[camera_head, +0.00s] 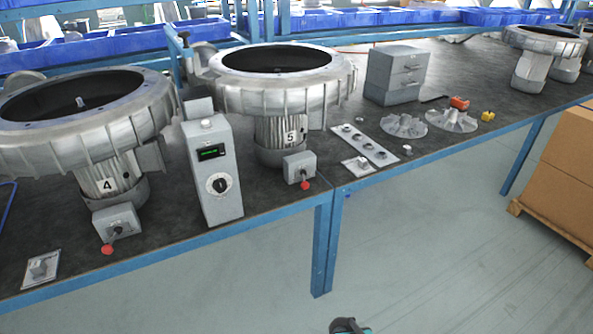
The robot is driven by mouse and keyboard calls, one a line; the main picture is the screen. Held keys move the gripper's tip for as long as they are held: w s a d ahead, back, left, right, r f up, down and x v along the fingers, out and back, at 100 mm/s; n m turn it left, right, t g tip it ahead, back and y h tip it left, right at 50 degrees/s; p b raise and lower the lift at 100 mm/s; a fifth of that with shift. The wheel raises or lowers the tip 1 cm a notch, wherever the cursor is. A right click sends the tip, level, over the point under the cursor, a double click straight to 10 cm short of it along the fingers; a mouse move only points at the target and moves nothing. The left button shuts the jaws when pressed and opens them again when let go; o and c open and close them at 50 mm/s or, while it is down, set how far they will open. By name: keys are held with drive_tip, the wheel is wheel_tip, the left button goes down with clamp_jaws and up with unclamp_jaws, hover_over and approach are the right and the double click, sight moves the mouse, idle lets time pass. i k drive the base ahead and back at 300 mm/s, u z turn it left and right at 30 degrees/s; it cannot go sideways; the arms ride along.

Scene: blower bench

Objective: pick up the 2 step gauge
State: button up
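No label reading 2 is legible on any gauge. Two small metal blocks on pale plates could be step gauges, but I cannot tell which is the 2 step gauge. One block (39,267) is at the front left of the bench, near the edge. The other block (360,163) is right of motor 5, near the front edge. A dark rounded part with a teal edge at the bottom of the picture seems to be the end of my gripper (348,327). It is cut off, in front of and below the bench, apart from both blocks. Its fingers cannot be made out.
Blower units marked 4 (104,186) and 5 (290,138) flank a grey control box (211,172). Switch boxes with red knobs stand before them. A strip with several round pieces (362,144), two impellers (404,125) and a drawer cabinet (396,75) lie right. Cartons (570,165) stand far right.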

sight(362, 162)
drive_tip(key=u, duration=0.05)
drive_tip(key=i, duration=0.95)
drive_tip(key=u, duration=0.2)
